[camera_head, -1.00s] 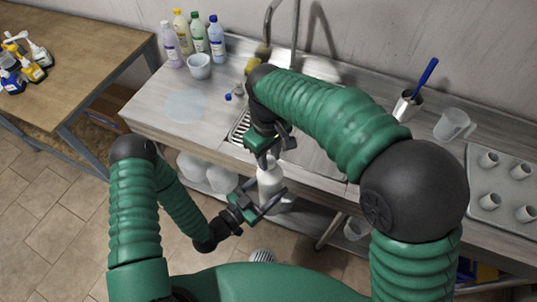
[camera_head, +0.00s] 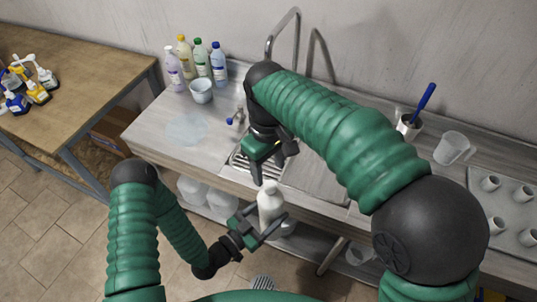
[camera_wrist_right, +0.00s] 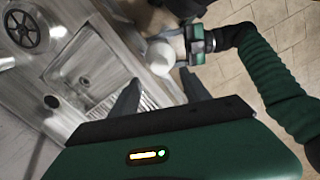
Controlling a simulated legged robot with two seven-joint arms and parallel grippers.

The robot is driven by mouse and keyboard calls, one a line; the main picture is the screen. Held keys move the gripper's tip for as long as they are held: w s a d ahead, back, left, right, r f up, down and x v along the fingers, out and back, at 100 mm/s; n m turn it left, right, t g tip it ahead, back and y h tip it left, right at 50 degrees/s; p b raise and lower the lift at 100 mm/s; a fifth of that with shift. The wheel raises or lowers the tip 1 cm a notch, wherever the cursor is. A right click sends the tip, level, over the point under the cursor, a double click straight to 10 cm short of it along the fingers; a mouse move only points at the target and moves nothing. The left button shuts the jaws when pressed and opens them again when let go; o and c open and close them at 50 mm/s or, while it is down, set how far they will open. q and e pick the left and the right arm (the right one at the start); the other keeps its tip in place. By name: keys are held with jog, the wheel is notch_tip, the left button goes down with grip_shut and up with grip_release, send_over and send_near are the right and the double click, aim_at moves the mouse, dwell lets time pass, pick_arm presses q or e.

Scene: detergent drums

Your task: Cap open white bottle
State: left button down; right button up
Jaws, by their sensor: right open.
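The white bottle (camera_head: 271,208) stands upright in front of the counter's front edge, above the floor. My left gripper (camera_head: 258,229) is shut around its body. My right gripper (camera_head: 265,178) is open and empty just above the bottle's top, pointing down. In the right wrist view the bottle's rounded white top (camera_wrist_right: 159,57) shows beyond the two spread fingertips (camera_wrist_right: 160,77). I cannot tell whether a cap sits on it. No separate loose cap can be made out.
The sink (camera_wrist_right: 88,73) and tap (camera_head: 296,40) are behind my right arm. Several detergent bottles (camera_head: 200,61) and a white cup (camera_head: 201,91) stand at the back left. A wooden table (camera_head: 85,75) is at far left.

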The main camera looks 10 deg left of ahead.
notch_tip(320, 180, up, 6)
jog(key=shift+w+a+f, duration=0.1)
dwell(0.4)
jog(key=d+f+m+t, duration=0.1)
jog(key=d+f+m, duration=0.4)
jog(key=d+f, duration=0.65)
jog(key=s+d+f+m+t, duration=0.1)
jog(key=s+d+f+m, duration=0.4)
jog(key=s+d, duration=0.5)
jog(key=d+f, duration=0.2)
jog(key=d, duration=0.1)
jog(key=shift+s+d+t, duration=0.15)
jog(key=shift+d+t, duration=0.05)
jog(key=shift+t, duration=0.2)
jog(key=shift+f, duration=0.1)
